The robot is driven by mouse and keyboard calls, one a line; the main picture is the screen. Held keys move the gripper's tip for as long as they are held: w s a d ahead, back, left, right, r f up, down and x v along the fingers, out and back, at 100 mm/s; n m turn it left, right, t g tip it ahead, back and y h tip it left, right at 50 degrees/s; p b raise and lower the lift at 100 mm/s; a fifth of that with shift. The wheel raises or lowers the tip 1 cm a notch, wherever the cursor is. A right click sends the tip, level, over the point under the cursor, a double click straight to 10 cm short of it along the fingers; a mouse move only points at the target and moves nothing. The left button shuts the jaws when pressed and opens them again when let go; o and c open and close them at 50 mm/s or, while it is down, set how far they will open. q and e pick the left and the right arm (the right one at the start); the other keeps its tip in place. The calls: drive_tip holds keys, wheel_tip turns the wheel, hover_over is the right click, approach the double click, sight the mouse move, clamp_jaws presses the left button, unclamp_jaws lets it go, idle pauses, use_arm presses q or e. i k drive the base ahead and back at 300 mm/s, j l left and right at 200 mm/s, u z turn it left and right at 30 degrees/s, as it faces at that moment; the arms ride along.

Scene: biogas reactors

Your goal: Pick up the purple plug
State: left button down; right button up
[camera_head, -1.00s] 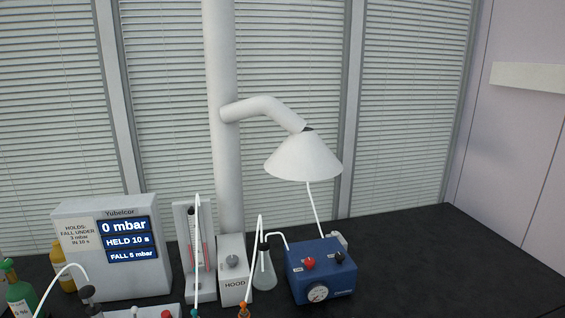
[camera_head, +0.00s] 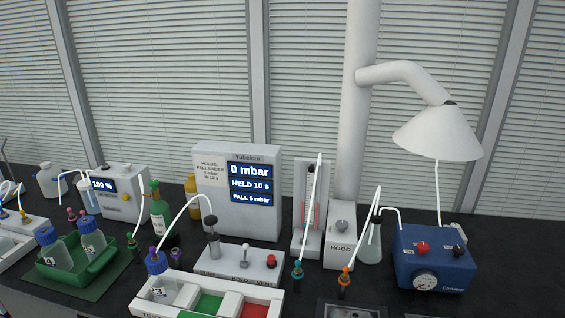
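A small dark purple plug (camera_head: 176,257) stands on the black bench, just behind the white tray and left of the white valve block. A blue-capped bottle (camera_head: 160,285) stands in the white tray (camera_head: 152,312), with a small purple piece on top of its cap; I cannot tell whether that is a separate plug. Neither of my grippers shows in the head view.
A green plug (camera_head: 131,241), a teal plug (camera_head: 297,272) and an orange plug (camera_head: 345,280) stand on the bench. The valve block (camera_head: 225,262), pressure display box (camera_head: 210,215), green bottle (camera_head: 158,222), green crate (camera_head: 100,268) and blue pump (camera_head: 405,270) crowd the bench.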

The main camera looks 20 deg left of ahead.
sight(153, 250)
drive_tip(key=u, duration=1.65)
